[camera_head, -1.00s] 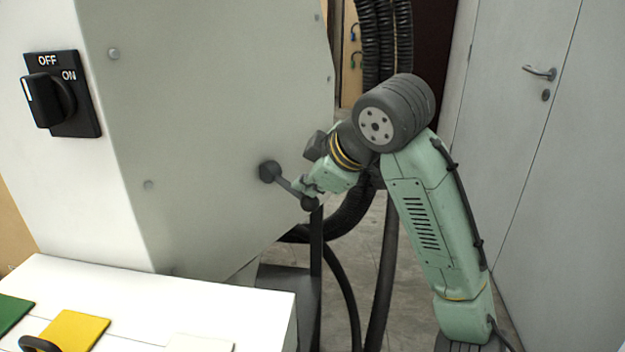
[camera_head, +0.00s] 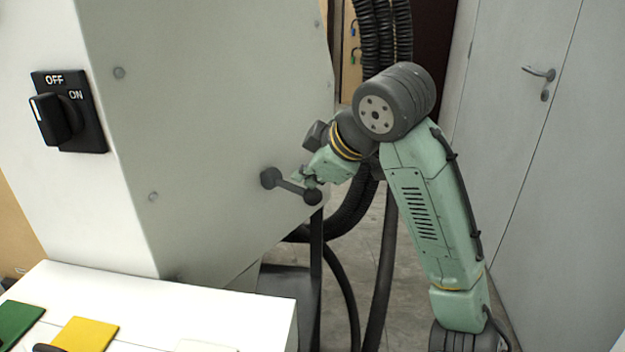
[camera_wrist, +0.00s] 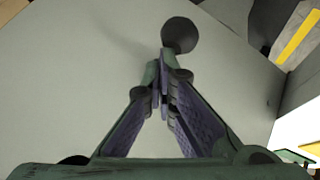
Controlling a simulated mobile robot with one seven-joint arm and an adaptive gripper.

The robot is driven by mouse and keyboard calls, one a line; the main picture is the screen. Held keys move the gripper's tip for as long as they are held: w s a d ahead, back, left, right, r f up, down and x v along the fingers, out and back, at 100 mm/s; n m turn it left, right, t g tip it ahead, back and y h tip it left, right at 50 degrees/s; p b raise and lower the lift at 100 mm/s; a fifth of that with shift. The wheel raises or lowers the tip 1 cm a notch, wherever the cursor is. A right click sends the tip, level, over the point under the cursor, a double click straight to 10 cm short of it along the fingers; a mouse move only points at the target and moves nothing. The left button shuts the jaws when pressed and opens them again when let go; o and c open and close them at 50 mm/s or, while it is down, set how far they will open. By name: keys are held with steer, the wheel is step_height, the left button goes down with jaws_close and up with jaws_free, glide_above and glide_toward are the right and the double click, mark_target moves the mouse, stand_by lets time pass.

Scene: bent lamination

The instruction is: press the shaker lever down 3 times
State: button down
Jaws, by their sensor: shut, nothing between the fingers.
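The shaker lever (camera_head: 291,187) is a dark rod on the side of the grey machine. It runs from a round pivot to a black ball knob (camera_head: 313,196) and slopes slightly down to the right. My gripper (camera_head: 303,178) is just above the rod, near the knob; whether it touches cannot be told. In the wrist view my gripper's fingers (camera_wrist: 161,78) are together with nothing between them. A dark round end of the lever (camera_wrist: 180,35) shows just beyond the fingertips; the rod is largely hidden there.
The grey machine panel (camera_head: 210,120) stands to the left, with an OFF/ON rotary switch (camera_head: 58,119). A white box (camera_head: 240,315) with green and yellow plates is in front. Black hoses (camera_head: 385,270) hang behind my arm. A grey door (camera_head: 540,130) is at the right.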

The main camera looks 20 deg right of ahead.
steer(key=shift+r+p, duration=0.5)
steer(key=shift+r, duration=0.25)
step_height(320, 180, up, 5)
steer(key=p, duration=0.4)
stand_by(1.8)
